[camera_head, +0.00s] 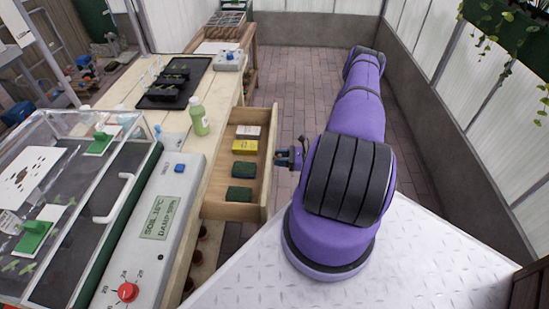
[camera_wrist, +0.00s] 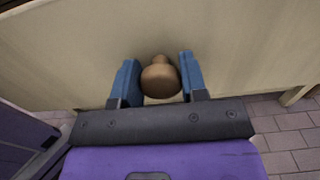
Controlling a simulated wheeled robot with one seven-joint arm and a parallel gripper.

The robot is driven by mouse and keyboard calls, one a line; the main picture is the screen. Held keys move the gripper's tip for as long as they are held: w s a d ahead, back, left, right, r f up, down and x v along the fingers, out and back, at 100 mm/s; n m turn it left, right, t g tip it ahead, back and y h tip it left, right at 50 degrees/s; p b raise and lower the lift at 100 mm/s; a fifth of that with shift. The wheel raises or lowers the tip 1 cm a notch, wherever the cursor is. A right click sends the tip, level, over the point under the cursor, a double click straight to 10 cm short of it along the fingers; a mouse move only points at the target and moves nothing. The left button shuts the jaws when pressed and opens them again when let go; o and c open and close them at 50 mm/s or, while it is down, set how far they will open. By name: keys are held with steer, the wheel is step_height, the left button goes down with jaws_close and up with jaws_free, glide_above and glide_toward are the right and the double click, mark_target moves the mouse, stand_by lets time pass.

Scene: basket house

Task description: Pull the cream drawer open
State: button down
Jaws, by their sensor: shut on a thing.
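The cream drawer (camera_head: 265,185) stands pulled out from the wooden bench in the head view, with its inside showing. Its front panel (camera_wrist: 215,55) fills the upper part of the wrist view. A round brown knob (camera_wrist: 160,78) sits on that panel. My gripper (camera_wrist: 159,80) has its two blue fingers on either side of the knob and is shut on it. In the head view my gripper (camera_head: 290,157) is at the drawer's front, and the knob is hidden there.
Several small green and yellow boxes (camera_head: 245,147) lie in the drawer. A green bottle (camera_head: 199,120), a black tray (camera_head: 175,82) and a clear-lidded propagator (camera_head: 75,190) stand on the bench (camera_head: 222,100). Brick floor (camera_head: 300,75) lies open beyond the drawer.

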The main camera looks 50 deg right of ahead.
steer(key=c, duration=0.7)
jaws_free()
steer(key=shift+s+d, duration=0.1)
steer(key=v, duration=1)
steer(key=shift+s+d, duration=0.2)
steer(key=shift+s, duration=0.05)
